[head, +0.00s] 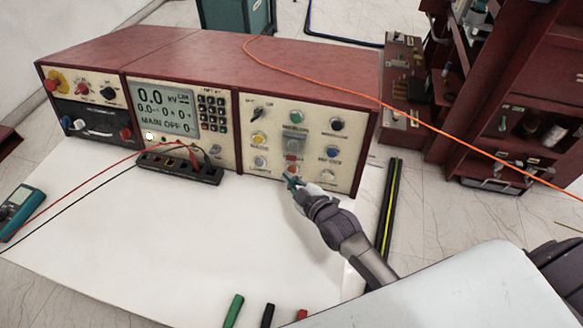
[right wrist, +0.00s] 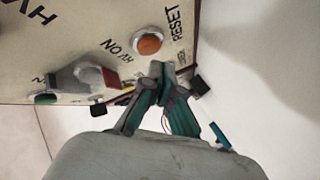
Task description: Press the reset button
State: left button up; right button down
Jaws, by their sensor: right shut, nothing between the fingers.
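The red-cased console (head: 310,60) has a cream control panel with round buttons on its right part. My right gripper (head: 290,180) is shut and empty, with its fingertips in front of the lower middle of that panel. In the right wrist view an orange button (right wrist: 149,43) in a pale ring has the word RESET beside it and HV ON printed on its other side. The shut fingertips of the right gripper (right wrist: 160,72) are a little below this button in the picture. I cannot tell whether they touch the panel. My left gripper is not in view.
A display (head: 165,107) reads MAIN OFF. A black socket strip (head: 180,168) with red leads lies on the white tabletop (head: 160,240). A blue meter (head: 18,205) lies at left. An orange cable (head: 440,130) crosses the console top. Green, black and red handles lie at the front edge.

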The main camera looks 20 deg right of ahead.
jog(key=shift+s+a+r+p, duration=0.25)
jog(key=shift+s+a+p, duration=0.2)
jog(key=shift+s+p, duration=0.2)
jog(key=shift+s+a+r+p, duration=0.2)
jog(key=shift+s+a+p, duration=0.2)
jog(key=shift+s+p, duration=0.15)
jog(key=shift+s+a+r+p, duration=0.15)
jog(key=shift+s+a+p, duration=0.35)
jog(key=shift+s, duration=0.35)
